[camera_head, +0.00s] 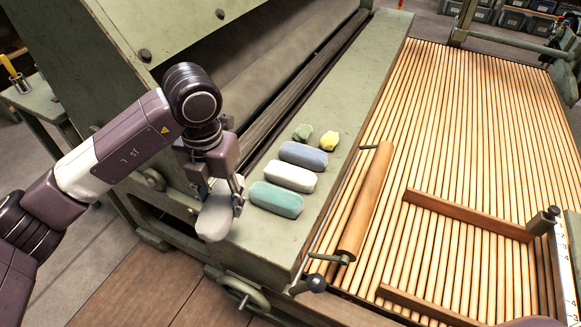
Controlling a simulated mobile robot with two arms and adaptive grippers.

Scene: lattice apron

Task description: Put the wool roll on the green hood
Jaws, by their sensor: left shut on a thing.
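My left gripper (224,184) is shut on a pale grey-white wool roll (214,214). It holds the roll tilted, at the left of the green hood's near end. The green hood (367,92) is a long, flat, pale green top beside the slatted apron. On it lie a teal roll (276,199), a cream roll (289,176) and a lavender roll (303,155), side by side. A small green tuft (302,132) and a yellow tuft (329,140) lie just beyond them. The gripper's fingers hide the upper part of the held roll.
The wooden slatted apron (455,120) fills the right, with a wooden roller (365,205) along its left side. The hood's far part is bare, and there is bare surface nearer than the teal roll. A handwheel (240,291) sits below.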

